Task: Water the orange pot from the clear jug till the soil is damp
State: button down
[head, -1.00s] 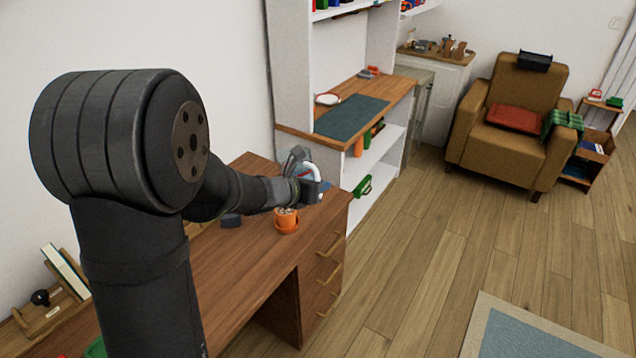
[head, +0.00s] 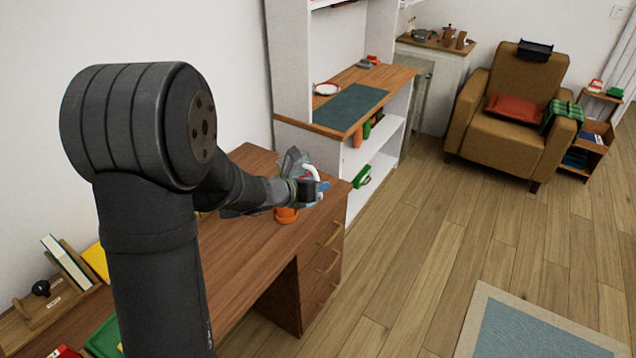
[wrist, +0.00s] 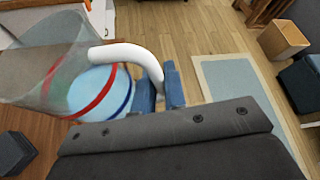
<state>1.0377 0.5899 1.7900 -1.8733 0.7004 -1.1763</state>
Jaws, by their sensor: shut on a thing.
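My gripper (head: 309,190) is shut on the white handle (wrist: 140,54) of the clear jug (wrist: 45,72), above the right end of the desk. In the wrist view the jug lies well tilted, with a red and a blue ring around it and pale blue water (wrist: 90,92) inside. In the head view the jug (head: 292,162) shows just behind the gripper. The orange pot (head: 286,216) stands on the desk below the gripper, mostly hidden by it. Its soil is hidden, and I cannot see whether any water is falling.
The brown desk (head: 240,262) is mostly clear in the middle. A book rack (head: 50,300) and a green tray (head: 104,338) are at its near left. A white shelf unit (head: 290,75) stands beyond. A dark block (wrist: 14,152) shows low left in the wrist view.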

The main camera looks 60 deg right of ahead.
aim_at(316, 171)
jog(key=shift+f, duration=0.15)
jog(key=shift+r+n+g, duration=0.5)
jog(key=shift+r+n, duration=0.1)
jog(key=shift+r, duration=0.8)
jog(key=shift+w+r+n+g, duration=0.2)
jog(key=shift+r+n+g, duration=0.3)
jog(key=shift+r, duration=0.65)
jog(key=shift+w+d+r+n+g+y, duration=0.15)
jog(key=shift+r+n, duration=0.1)
jog(key=shift+r, duration=0.2)
jog(key=shift+w+a+r+n+g+y, duration=0.15)
jog(key=shift+r+n, duration=0.1)
jog(key=shift+r, duration=0.2)
jog(key=shift+w+d+r+n+g, duration=0.15)
jog(key=shift+w+r+n+g, duration=0.25)
jog(key=shift+r, duration=0.4)
jog(key=shift+w+d+r+n+g, duration=0.1)
jog(key=shift+w+r+n+g, duration=0.1)
jog(key=shift+w+r+n, duration=0.4)
jog(key=shift+s+r, duration=0.15)
jog(key=shift+s, duration=0.1)
